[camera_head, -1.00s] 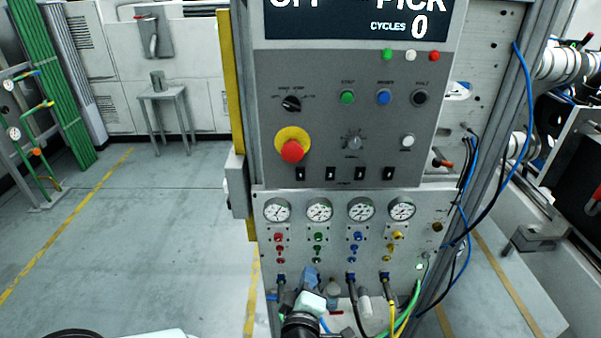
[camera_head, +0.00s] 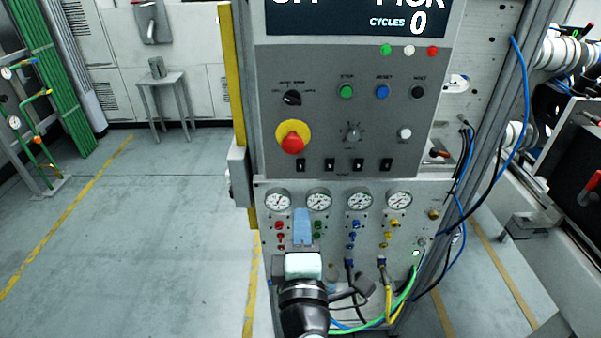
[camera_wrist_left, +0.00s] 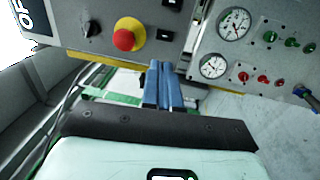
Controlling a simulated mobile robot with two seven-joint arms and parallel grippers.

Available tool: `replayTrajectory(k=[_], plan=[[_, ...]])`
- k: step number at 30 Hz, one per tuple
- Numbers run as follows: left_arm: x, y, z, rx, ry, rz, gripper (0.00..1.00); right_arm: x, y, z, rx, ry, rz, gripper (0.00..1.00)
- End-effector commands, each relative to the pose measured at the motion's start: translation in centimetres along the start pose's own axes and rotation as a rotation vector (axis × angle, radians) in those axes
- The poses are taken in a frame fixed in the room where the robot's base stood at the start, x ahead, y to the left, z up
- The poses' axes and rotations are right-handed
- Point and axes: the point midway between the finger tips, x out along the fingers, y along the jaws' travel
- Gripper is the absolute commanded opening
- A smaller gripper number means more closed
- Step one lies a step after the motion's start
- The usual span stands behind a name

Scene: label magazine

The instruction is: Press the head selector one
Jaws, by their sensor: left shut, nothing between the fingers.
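A row of small black rocker switches runs along the bottom of the grey control panel. The leftmost switch (camera_head: 300,165) sits below the emergency stop; I take it as head selector one, though its label is too small to read. It also shows in the left wrist view (camera_wrist_left: 165,35), just beyond the fingertips. My left gripper (camera_head: 302,210) has blue fingers pointing up, in front of the gauge plate and below that switch. In the left wrist view its fingers (camera_wrist_left: 160,65) are together and empty, apart from the switch. My right gripper is not in view.
The red emergency stop (camera_head: 293,143) on its yellow disc is close above the switch. Several gauges (camera_head: 318,201) and coloured fittings lie around the left gripper. Black, yellow and green hoses (camera_head: 385,295) hang to its right. The floor to the left is clear.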

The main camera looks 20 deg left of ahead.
Motion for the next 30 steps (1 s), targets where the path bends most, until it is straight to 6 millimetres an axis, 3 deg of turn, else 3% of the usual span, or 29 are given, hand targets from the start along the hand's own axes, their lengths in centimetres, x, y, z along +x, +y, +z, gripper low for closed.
replayTrajectory(k=[9, 15, 21, 30], plan=[[6.9, 0.0, -0.1, 0.001, 0.004, -0.003, 0.00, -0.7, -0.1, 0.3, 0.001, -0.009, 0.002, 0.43], [10.3, 0.0, -0.1, 0.001, 0.002, -0.001, 0.00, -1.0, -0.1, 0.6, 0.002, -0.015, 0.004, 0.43], [12.0, -0.1, 0.0, 0.001, 0.000, -0.001, 0.00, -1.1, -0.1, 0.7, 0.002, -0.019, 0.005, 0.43], [12.2, 0.0, 0.0, 0.001, -0.001, 0.000, 0.00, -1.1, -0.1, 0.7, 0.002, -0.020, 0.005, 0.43]])
